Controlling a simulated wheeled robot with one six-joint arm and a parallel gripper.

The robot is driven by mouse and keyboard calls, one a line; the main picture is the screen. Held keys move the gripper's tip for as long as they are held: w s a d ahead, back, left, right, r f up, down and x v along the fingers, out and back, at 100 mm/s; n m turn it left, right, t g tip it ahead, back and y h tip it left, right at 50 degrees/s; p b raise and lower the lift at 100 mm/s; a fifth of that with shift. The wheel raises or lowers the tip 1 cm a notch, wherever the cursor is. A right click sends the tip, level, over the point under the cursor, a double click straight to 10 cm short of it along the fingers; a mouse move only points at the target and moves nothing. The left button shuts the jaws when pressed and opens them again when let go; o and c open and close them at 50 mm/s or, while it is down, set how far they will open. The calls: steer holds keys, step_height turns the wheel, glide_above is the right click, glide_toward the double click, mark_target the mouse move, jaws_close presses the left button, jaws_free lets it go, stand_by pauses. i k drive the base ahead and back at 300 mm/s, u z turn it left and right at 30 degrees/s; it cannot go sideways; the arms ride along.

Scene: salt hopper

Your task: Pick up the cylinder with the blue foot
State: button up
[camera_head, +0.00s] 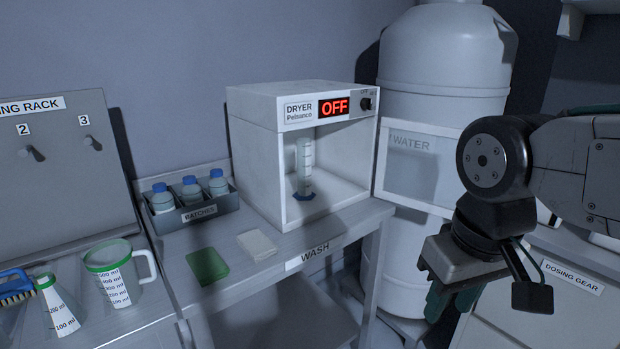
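The cylinder with the blue foot (304,165) stands upright inside the white dryer (254,158), on its floor. It is a tall, clear measuring cylinder, and its blue foot is near the dryer's front opening. My gripper (448,304) is at the right, lower than the dryer and well apart from the cylinder. Its fingers point down and are partly hidden, so I cannot tell how far apart they are.
A batches box (196,220) with several blue-capped bottles stands left of the dryer. A green sponge (207,266) and a white block (257,245) lie in front. A green-rimmed jug (120,272) stands at left.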

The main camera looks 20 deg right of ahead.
mark_target(304, 145)
steer(key=z, duration=0.75)
steer(key=i, duration=0.6)
steer(key=u, duration=0.9)
